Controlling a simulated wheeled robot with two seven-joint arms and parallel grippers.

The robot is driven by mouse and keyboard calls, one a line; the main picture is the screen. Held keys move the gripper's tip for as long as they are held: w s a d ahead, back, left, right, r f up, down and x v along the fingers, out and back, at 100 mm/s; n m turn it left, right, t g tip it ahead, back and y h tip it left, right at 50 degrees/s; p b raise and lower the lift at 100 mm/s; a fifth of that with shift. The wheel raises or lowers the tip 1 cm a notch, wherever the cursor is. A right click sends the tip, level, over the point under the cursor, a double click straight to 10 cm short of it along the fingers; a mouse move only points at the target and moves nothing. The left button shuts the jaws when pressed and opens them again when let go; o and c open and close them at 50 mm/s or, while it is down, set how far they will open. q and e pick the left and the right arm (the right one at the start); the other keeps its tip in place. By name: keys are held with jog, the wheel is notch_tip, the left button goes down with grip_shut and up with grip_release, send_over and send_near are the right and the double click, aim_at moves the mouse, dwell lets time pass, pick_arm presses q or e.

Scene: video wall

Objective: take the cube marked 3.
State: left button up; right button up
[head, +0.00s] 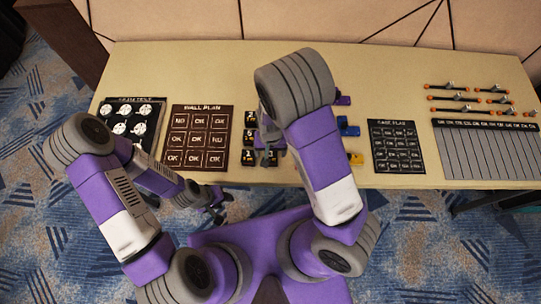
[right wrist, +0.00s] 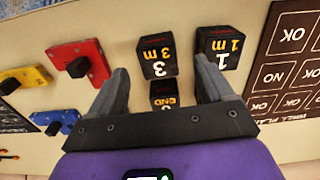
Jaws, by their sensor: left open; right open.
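The black cube marked 3 (right wrist: 157,57), with "3 m" in yellow on one side, stands in the right wrist view just beyond and between my right gripper's fingertips (right wrist: 162,70). The fingers are apart with nothing held. In the head view my right gripper (head: 268,150) is over the near end of the cube group, and it and the arm hide part of the cubes. My left gripper (head: 217,207) is open and empty in front of the table's near edge, away from the cubes.
A cube marked 1 (right wrist: 222,45) stands close beside the 3. Red (right wrist: 77,62), yellow (right wrist: 24,80) and blue (right wrist: 56,121) knobbed blocks lie to the left. The wall plan board (head: 199,137) is left of the cubes.

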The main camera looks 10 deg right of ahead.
aim_at(271, 156)
notch_tip(271, 156, down, 5)
jog(key=shift+d+b, duration=0.1)
jog(key=shift+b, duration=0.6)
jog(key=shift+c, duration=0.3)
jog(key=c, duration=1)
jog(key=shift+r, duration=0.1)
